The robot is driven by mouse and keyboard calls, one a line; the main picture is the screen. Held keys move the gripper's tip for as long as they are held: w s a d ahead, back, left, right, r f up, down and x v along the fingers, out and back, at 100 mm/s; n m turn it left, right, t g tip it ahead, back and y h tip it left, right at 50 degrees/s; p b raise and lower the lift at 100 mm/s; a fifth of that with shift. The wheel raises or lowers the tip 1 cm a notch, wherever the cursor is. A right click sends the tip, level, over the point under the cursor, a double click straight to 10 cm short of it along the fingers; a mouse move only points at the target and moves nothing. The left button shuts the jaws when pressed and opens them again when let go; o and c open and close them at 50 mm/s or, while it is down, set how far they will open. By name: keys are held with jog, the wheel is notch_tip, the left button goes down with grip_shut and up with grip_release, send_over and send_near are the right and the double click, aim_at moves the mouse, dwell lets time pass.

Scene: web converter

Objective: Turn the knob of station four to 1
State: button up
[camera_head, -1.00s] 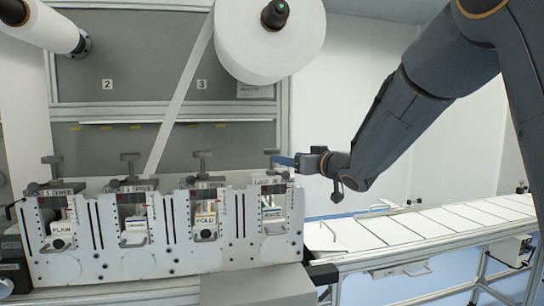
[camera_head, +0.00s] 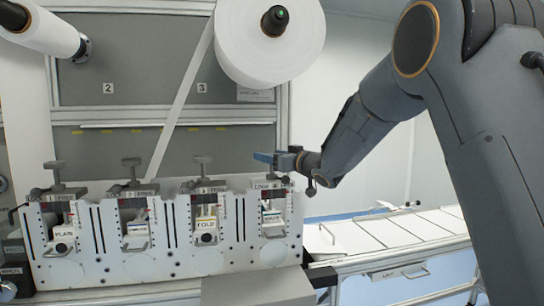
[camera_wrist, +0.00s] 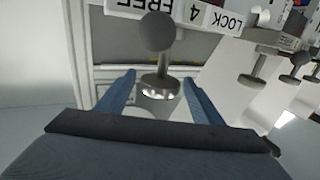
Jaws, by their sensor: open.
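Station four (camera_head: 273,225) is the rightmost unit of the white machine front, under a label reading LOCK and 4. My gripper (camera_head: 265,158) is just above it, its blue fingers pointing left. In the wrist view the open fingers (camera_wrist: 158,80) stand on either side of a grey metal piece with a round head (camera_wrist: 157,32) and a disc-shaped foot. The FREE 4 LOCK label (camera_wrist: 195,13) shows upside down beyond it. I cannot tell whether the fingers touch this piece. No setting marked 1 is readable at station four.
Three similar stations stand to the left, with T-shaped handles on top, such as the third one's handle (camera_head: 203,163). A large white roll (camera_head: 268,45) hangs above. A white slatted conveyor (camera_head: 390,230) runs right. Similar grey pieces (camera_wrist: 258,68) stand to the right in the wrist view.

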jog(key=c, duration=1)
